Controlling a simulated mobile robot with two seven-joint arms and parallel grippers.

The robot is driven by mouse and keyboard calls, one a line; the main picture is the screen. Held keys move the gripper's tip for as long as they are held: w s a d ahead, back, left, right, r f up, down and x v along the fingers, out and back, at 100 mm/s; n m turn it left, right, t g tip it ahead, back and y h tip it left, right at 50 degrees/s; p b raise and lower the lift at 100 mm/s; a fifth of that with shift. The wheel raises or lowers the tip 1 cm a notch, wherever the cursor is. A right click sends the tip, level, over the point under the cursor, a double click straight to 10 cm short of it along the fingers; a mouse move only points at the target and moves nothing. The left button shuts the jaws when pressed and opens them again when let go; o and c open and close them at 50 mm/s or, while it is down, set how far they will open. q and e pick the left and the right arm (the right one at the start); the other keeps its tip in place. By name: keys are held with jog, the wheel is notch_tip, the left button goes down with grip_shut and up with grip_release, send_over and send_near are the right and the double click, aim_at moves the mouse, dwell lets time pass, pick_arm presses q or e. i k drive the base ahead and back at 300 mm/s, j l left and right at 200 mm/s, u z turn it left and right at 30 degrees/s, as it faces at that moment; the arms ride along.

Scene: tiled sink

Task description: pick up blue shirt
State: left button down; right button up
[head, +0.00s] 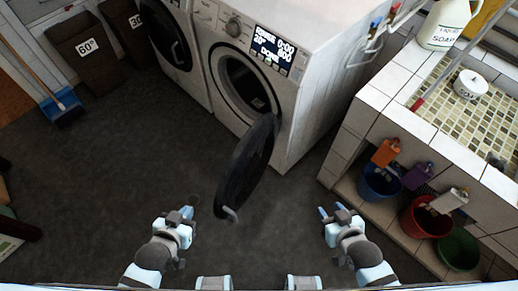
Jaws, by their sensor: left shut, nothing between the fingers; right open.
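No blue shirt can be made out in the head view. A white washing machine (281,99) stands ahead with its round dark door (247,168) swung open toward me. The inside of its drum (250,90) is dark, and I cannot tell what lies in it. My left gripper (187,213) is shut and empty, low over the floor to the left of the open door. My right gripper (332,212) is open and empty, to the right of the door. Both grippers are apart from the machine.
A second machine (166,38) stands to the left. Dark laundry bins (88,50) and a blue broom (62,106) are at the far left. A tiled sink (470,112) is at right, with blue (380,186), red (425,217) and green (458,249) buckets below. The grey floor (120,160) is clear.

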aim_at(261, 103)
jog(key=j, duration=0.5)
jog(key=k+j+z, duration=0.15)
jog(key=j, duration=0.9)
jog(key=j+z, duration=0.35)
jog(key=j, duration=0.75)
jog(key=i+j+z, duration=0.15)
jog(key=j, duration=0.35)
jog(key=i+j+z, duration=0.15)
jog(key=j, duration=0.35)
jog(key=i+j+z, duration=0.1)
jog(key=j, duration=0.25)
jog(key=i+j+z, duration=0.25)
jog(key=j, duration=0.4)
jog(key=i+j+z, duration=0.1)
jog(key=i+j, duration=0.15)
jog(key=i+j+z, duration=0.15)
jog(key=j, duration=0.25)
jog(key=i+j+z, duration=0.1)
jog(key=i+j, duration=0.15)
jog(key=i+j+z, duration=0.1)
jog(key=i+j, duration=0.4)
jog(key=j, duration=0.2)
jog(key=i+j+z, duration=0.15)
jog(key=j, duration=0.2)
jog(key=i, duration=0.05)
